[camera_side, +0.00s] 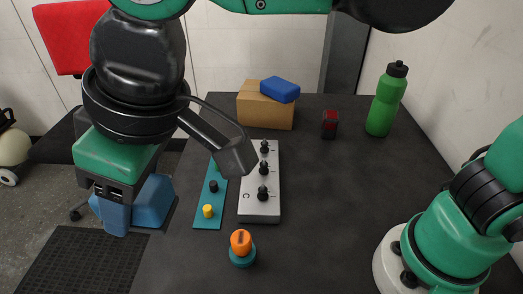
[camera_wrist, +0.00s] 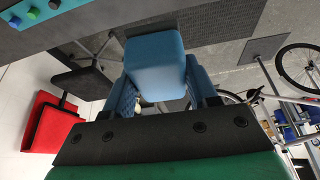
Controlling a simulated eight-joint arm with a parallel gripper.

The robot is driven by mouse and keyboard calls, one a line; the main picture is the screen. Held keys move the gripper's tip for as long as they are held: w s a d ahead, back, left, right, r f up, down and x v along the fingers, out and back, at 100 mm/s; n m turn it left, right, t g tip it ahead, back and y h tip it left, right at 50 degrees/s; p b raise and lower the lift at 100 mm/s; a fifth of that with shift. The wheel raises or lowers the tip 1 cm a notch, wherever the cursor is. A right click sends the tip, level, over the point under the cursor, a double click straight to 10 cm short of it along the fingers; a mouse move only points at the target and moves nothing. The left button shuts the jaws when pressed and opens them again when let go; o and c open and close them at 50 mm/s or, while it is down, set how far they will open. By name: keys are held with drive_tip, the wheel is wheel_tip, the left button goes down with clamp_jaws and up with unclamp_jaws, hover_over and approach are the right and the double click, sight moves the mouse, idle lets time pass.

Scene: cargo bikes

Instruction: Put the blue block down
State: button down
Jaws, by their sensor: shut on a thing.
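My gripper (camera_side: 122,212) is at the left of the side view, pointing down, beside the table's left edge. Its blue fingers are shut on a blue block (camera_side: 153,203), which is partly hidden by the gripper in that view. In the wrist view the blue block (camera_wrist: 153,62) sits between the two fingers (camera_wrist: 165,95), with floor behind it. A darker blue block-like thing (camera_side: 280,89) lies on a cardboard box (camera_side: 265,112) at the back of the table.
The dark table (camera_side: 330,210) has clear room at its middle and right. A teal button strip (camera_side: 207,218), a grey knob panel (camera_side: 259,208) and an orange-topped knob (camera_side: 241,243) stand near its left side. A green bottle (camera_side: 386,102) and small dark-red block (camera_side: 330,124) stand farther back.

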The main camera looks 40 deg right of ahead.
drive_tip(key=shift+s+a+f+n, duration=0.2)
drive_tip(key=shift+s+f, duration=0.05)
drive_tip(key=shift+s, duration=0.3)
drive_tip(key=shift+s+a+f+n, duration=0.15)
drive_tip(key=shift+s+f+n, duration=0.1)
drive_tip(key=shift+s, duration=0.25)
wheel_tip(320, 180, down, 14)
drive_tip(key=shift+f, duration=2.7)
drive_tip(key=shift+f, duration=0.1)
drive_tip(key=shift+c, duration=1.3)
unclamp_jaws()
